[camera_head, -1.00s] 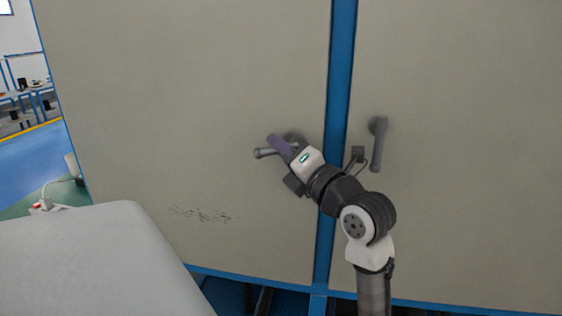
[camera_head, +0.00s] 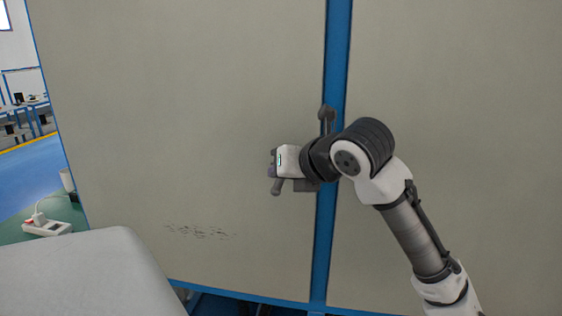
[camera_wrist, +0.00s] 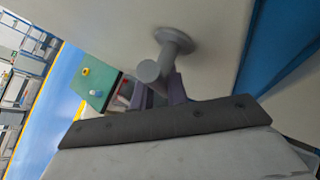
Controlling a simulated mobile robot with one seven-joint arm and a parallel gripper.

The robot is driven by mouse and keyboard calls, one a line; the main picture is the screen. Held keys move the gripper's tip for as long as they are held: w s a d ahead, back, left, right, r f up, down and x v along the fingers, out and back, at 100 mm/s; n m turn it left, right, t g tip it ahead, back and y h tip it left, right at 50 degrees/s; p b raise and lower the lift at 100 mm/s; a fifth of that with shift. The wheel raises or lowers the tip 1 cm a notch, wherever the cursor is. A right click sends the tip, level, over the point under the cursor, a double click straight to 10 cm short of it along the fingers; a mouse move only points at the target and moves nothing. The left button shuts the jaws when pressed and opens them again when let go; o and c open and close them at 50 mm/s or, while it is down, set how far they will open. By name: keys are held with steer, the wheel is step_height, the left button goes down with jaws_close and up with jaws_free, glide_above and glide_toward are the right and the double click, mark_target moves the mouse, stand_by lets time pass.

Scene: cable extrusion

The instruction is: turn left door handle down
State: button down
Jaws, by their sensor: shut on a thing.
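The left door handle (camera_head: 277,187) is a grey bar on a beige door panel. The exact contact is partly hidden.
A blue vertical post (camera_head: 338,60) separates the left door panel (camera_head: 180,90) from the right one (camera_head: 450,90). My arm hides the right door's handle. A grey rounded surface (camera_head: 80,270) fills the lower left, near a white power strip (camera_head: 46,228).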

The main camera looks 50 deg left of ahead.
steer(key=shift+w+d+n+t+h+p, duration=0.15)
steer(key=shift+n+t+h+p, duration=0.25)
steer(key=shift+h+p, duration=0.35)
steer(key=shift+w+d+n+t+h+p, duration=0.15)
steer(key=shift+n+t+h+p, duration=0.25)
steer(key=shift+h+p, duration=0.3)
steer(key=c, duration=1.7)
jaws_free()
steer(key=shift+s, duration=0.1)
steer(key=b+v, duration=0.2)
steer(key=v, duration=1.1)
steer(key=shift+s+d+r+b, duration=0.15)
steer(key=shift+d+r+b, duration=0.1)
steer(key=shift+b, duration=0.1)
